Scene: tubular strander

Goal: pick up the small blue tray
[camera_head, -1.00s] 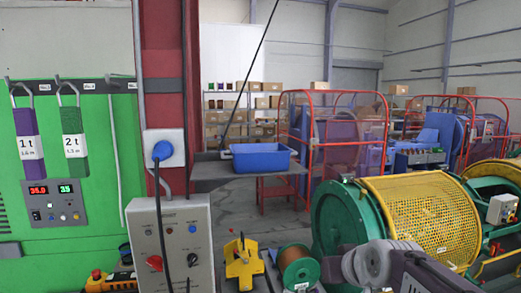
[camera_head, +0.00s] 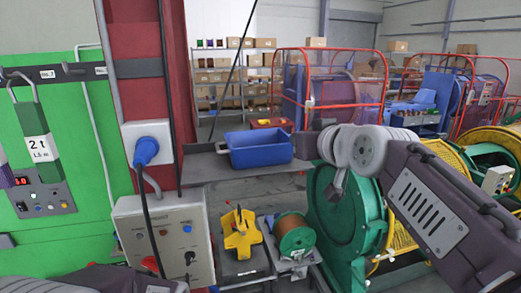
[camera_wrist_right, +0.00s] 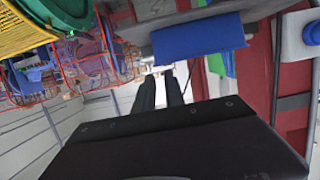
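The small blue tray (camera_head: 262,155) is an open rectangular bin. It rests on a grey metal shelf (camera_head: 215,172) right of the red column. In the right wrist view the picture is upside down and the tray (camera_wrist_right: 200,40) shows near the top. My right gripper (camera_wrist_right: 160,82) shows there as two dark fingers with a gap between them and nothing in it. The tray lies beyond the fingertips, apart from them. My left gripper is out of view.
A red column (camera_head: 145,85) with a blue plug and hanging cable stands left of the shelf. A grey control box (camera_head: 165,240), yellow device (camera_head: 242,235) and copper spool (camera_head: 294,235) are below. A green machine wheel (camera_head: 345,215) is at right.

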